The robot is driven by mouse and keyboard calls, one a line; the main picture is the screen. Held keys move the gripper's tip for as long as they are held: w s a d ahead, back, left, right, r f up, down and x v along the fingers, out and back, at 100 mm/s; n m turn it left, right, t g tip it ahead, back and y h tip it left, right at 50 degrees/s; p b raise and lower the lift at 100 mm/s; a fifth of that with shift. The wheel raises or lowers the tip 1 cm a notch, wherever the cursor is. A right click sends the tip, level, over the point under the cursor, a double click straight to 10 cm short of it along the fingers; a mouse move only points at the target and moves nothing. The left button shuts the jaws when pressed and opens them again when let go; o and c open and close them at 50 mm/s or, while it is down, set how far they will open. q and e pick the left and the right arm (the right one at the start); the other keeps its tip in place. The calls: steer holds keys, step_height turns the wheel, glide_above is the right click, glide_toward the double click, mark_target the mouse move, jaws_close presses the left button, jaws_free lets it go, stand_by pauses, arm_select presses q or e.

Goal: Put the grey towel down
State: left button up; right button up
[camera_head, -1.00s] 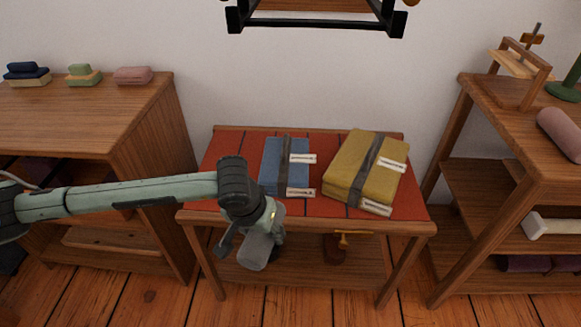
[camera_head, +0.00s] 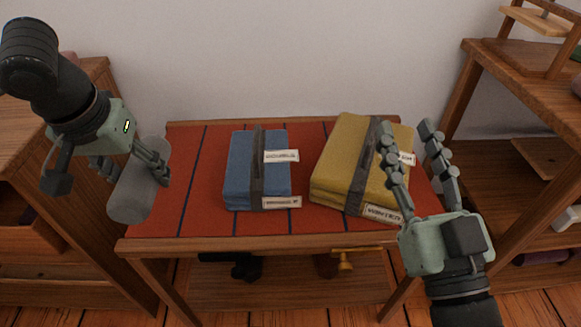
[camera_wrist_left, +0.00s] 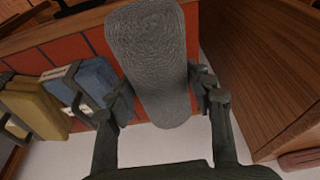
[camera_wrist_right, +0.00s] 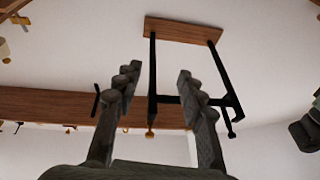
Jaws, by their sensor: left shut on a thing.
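The grey towel (camera_head: 133,190) is a rolled bundle held in my left gripper (camera_head: 135,172), at the left end of the red-topped table (camera_head: 200,222) in the head view. In the left wrist view the towel (camera_wrist_left: 150,60) sits between the two fingers (camera_wrist_left: 163,98), above the red top. Whether it touches the table cannot be told. My right gripper (camera_head: 412,150) is raised in front of the yellow stack, fingers apart and empty. In the right wrist view its fingers (camera_wrist_right: 157,80) point up toward the wall, with nothing between them.
A strapped blue stack (camera_head: 240,170) and a strapped yellow stack (camera_head: 340,160) lie on the table's middle and right. The red surface left of the blue stack is bare. Wooden shelf units stand at left (camera_head: 95,240) and right (camera_head: 530,110).

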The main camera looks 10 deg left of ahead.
arm_select(q)
steer(key=shift+a+r, duration=0.15)
steer(key=shift+r, duration=0.05)
glide_above(175, 178)
steer(key=s, duration=0.1)
step_height(175, 178, down, 7)
steer(key=shift+f+b, duration=0.1)
steer(key=shift+b, duration=0.25)
steer(key=shift+f, duration=0.3)
step_height(175, 178, down, 3)
steer(key=shift+f+b, duration=0.15)
steer(key=shift+b, duration=0.2)
arm_select(e)
steer(key=r+t, duration=0.1)
steer(key=s+r+t, duration=0.1)
steer(key=r, duration=0.1)
steer(key=d+r+y, duration=0.1)
steer(key=shift+s+r+t, duration=0.25)
steer(key=shift+s+t, duration=0.1)
steer(key=shift+t, duration=0.05)
arm_select(q)
steer(key=shift+f, duration=0.15)
steer(key=o, duration=1.2)
steer(key=shift+o, duration=0.2)
arm_select(e)
steer(key=shift+s+d+r+t, duration=0.1)
steer(key=shift+s+r+t, duration=0.1)
steer(key=shift+r+t, duration=0.1)
